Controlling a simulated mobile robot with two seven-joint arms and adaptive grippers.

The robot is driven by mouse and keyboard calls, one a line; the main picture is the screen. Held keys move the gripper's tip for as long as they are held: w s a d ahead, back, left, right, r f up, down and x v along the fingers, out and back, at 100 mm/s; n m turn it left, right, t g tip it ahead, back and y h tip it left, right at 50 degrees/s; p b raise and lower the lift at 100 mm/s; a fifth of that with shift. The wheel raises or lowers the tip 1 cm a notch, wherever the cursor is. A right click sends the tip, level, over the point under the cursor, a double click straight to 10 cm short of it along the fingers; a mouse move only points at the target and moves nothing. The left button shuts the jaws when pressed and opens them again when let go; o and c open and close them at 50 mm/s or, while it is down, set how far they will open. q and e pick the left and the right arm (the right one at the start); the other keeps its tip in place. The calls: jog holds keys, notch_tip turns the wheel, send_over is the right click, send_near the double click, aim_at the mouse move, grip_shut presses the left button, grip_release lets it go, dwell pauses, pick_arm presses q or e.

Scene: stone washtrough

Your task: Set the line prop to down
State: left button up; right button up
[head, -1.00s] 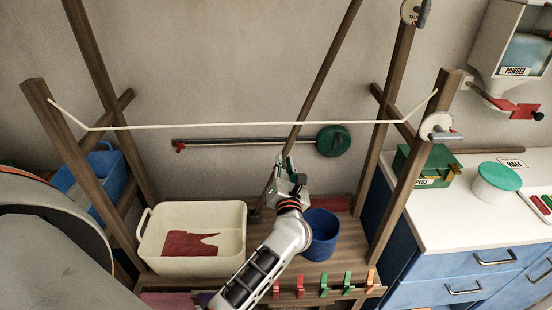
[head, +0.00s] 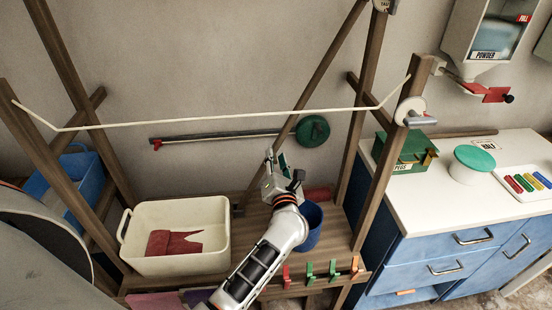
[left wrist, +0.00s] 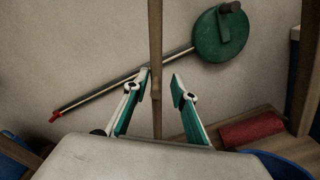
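The line prop looks to be the long wooden pole (head: 322,75) that slants up to the right from the slatted shelf, past the pale clothesline (head: 220,118). In the left wrist view the pole (left wrist: 156,40) runs upright through the middle. My left gripper (head: 272,162) is at the pole's lower part. In the left wrist view its two green-padded fingers (left wrist: 163,78) are open, with the pole showing between them. The left fingertip is very close to the pole; I cannot tell whether it touches. My right gripper is not in view.
A rod with a green disc (head: 314,131) is on the wall behind the pole. A cream tub (head: 215,250) with red cloth and a blue bucket (head: 311,228) stand on the shelf beside my arm. Coloured pegs (head: 309,272) line its front edge. A white counter (head: 420,205) is at right.

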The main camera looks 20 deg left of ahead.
pick_arm(q)
jog(key=shift+s, duration=0.1)
jog(key=v, duration=0.7)
jog(key=shift+d, duration=0.15)
jog(key=shift+s, duration=0.15)
